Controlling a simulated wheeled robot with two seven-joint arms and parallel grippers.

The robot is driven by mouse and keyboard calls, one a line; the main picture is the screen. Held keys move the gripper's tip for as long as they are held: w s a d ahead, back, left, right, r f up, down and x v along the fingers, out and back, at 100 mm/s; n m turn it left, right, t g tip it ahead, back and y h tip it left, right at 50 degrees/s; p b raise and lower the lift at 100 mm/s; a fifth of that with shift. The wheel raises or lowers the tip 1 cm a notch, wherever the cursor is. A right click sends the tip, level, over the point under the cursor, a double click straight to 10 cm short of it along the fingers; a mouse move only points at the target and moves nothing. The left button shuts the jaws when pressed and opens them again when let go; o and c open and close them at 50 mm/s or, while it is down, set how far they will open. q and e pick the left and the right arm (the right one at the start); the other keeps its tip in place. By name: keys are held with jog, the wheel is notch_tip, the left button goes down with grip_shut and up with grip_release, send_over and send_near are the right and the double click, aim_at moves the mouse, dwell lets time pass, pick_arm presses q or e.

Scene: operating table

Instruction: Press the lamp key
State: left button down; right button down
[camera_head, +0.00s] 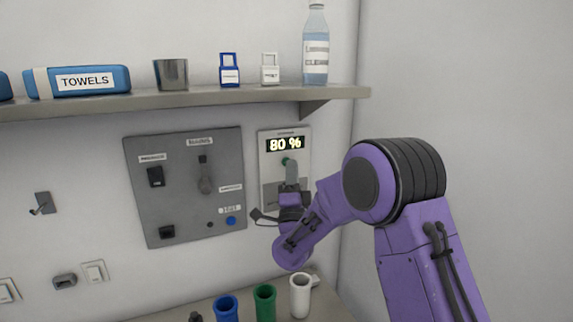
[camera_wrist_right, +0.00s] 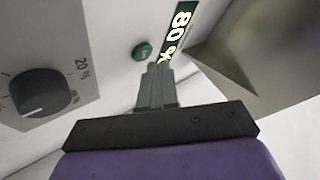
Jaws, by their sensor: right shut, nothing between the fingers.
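The lamp panel (camera_head: 264,165) is a pale plate on the back wall with a lit display (camera_head: 285,144) reading "80 %". A round green key (camera_head: 285,161) sits just below the display; it also shows in the right wrist view (camera_wrist_right: 142,50). My right gripper (camera_head: 290,172) is shut and empty in front of the panel. In the right wrist view its fingertips (camera_wrist_right: 158,70) are close to the green key, a little to its right and below it. I cannot tell whether they touch the panel. My left gripper is not in view.
A grey panel (camera_head: 133,170) with switches is left of the lamp panel. A shelf (camera_head: 200,97) juts out above, carrying a towels pack, a metal cup, two padlocks and a bottle. Blue, green and white cups (camera_head: 300,296) stand below. A dial (camera_wrist_right: 38,95) shows beside the key.

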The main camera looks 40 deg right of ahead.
jog(key=s+a+b, duration=0.1)
jog(key=s, duration=0.4)
jog(key=shift+s+a+b, duration=0.4)
dwell(1.7)
